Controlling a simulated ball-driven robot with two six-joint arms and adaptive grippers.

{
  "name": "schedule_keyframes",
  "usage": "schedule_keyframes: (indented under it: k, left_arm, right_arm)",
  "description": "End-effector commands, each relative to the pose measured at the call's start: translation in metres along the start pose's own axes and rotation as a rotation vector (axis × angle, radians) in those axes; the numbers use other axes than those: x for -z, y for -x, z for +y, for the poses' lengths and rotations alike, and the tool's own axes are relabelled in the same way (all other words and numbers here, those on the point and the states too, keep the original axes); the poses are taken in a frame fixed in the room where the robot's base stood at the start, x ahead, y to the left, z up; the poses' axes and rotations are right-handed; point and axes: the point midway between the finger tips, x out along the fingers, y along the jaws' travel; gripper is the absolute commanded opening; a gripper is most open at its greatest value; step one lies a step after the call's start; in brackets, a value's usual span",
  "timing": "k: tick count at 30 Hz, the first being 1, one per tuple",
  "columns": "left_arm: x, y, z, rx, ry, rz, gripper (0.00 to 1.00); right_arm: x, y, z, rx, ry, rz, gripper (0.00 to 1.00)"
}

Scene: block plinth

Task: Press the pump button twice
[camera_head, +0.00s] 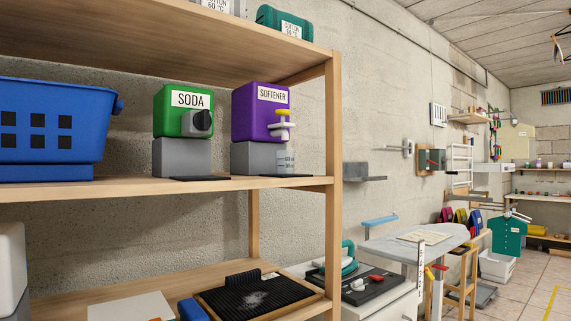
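A purple softener container (252,115) stands on a grey block (246,158) on the middle shelf, near its right end. A clear measuring cup (286,162) with markings stands below the spout on a dark mat (287,176). The cup's contents are too small to tell. Neither of my grippers is in view, and nothing touches the pump.
Left of the softener, a green soda container (172,108) with a dark knob stands on a grey block. A blue basket (52,120) is farther left. The wooden post (333,170) bounds the shelf on the right. The upper shelf (150,40) overhangs. A black ribbed board (250,298) lies below.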

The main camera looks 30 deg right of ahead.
Motion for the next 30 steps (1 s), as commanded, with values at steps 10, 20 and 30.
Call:
schedule_keyframes:
  k: [10, 20, 30]
  left_arm:
    - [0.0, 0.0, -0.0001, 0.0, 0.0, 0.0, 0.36]
    - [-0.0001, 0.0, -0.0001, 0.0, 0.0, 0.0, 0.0]
    - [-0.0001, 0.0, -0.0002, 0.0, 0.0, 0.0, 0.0]
  right_arm:
    - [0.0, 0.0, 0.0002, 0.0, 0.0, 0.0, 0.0]
    - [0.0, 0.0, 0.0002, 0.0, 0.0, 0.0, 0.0]
    - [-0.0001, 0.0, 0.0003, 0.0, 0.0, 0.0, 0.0]
